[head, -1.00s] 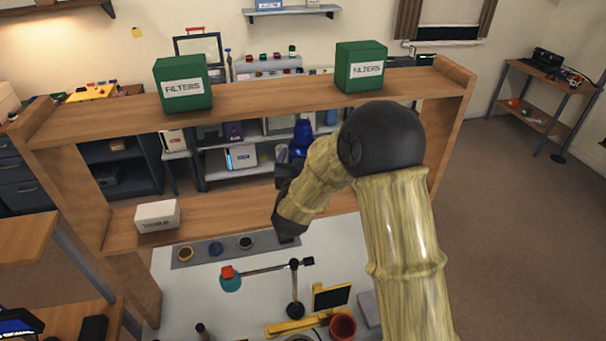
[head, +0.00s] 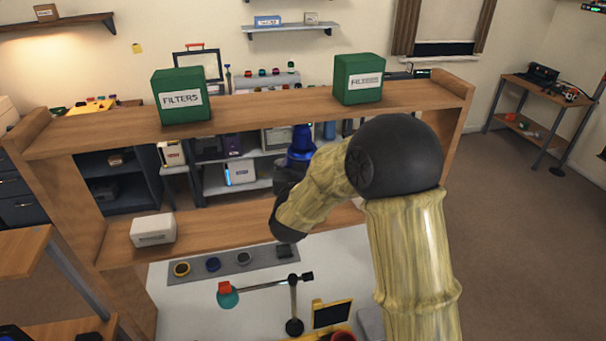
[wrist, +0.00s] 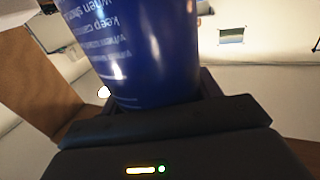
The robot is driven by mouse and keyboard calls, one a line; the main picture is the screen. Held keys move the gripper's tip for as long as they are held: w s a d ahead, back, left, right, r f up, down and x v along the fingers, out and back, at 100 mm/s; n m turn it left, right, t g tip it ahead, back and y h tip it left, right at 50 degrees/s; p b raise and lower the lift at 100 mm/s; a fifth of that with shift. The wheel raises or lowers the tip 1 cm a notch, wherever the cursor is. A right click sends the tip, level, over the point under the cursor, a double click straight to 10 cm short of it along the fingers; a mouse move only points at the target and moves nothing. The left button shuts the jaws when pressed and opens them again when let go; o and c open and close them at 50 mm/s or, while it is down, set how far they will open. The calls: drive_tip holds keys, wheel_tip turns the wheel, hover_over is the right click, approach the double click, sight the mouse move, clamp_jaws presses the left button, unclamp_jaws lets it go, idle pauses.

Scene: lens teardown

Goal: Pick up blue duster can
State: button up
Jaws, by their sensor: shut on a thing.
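The blue duster can (head: 301,143) stands upright in my gripper in the head view, in front of the shelving unit's opening. Its lower part is hidden behind my gripper and arm. In the wrist view the can (wrist: 140,50) fills the upper middle, with white print on its side. My gripper (wrist: 160,105) is shut on the can, with the dark jaws around its lower part. In the head view my gripper (head: 290,172) is small and partly hidden by my arm.
A wooden shelf unit (head: 250,105) carries two green filter boxes (head: 181,97) (head: 358,80) on top. A white box (head: 153,230) sits on its lower board. A lamp arm (head: 265,287) and a grey strip of lens rings (head: 215,264) are on the white bench below.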

drive_tip(key=s+a+r+b, duration=0.1)
drive_tip(key=s+b, duration=0.7)
drive_tip(key=s, duration=1)
drive_tip(key=shift+a+r, duration=0.15)
drive_tip(key=shift+a, duration=0.3)
drive_tip(key=shift+r, duration=0.15)
